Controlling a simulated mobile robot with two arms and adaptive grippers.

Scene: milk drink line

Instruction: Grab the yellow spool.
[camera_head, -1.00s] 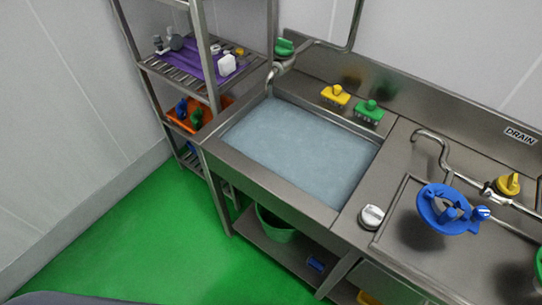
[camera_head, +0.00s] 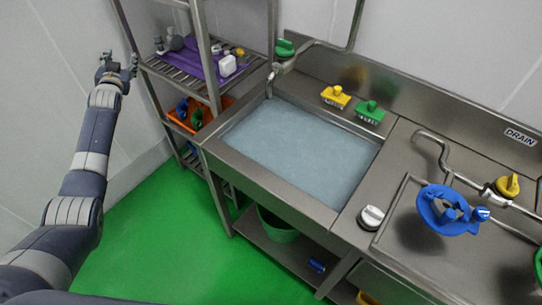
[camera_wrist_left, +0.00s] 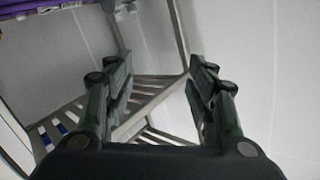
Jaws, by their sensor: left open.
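A small yellow piece (camera_head: 240,52) lies at the right end of the purple mat (camera_head: 205,66) on the shelf rack in the head view. It is too small to tell whether it is the spool. My left gripper (camera_head: 117,62) is open and empty, to the left of the rack and apart from the mat. In the left wrist view the gripper (camera_wrist_left: 158,82) has its fingers spread, with rack slats behind them. A purple edge (camera_wrist_left: 45,10) shows at top left there, and no yellow spool is seen. My right gripper is not in view.
The steel rack (camera_head: 213,60) has posts beside the shelves. An orange bin (camera_head: 210,117) sits on the shelf below. A yellow knob (camera_head: 507,186) is on the right tap.

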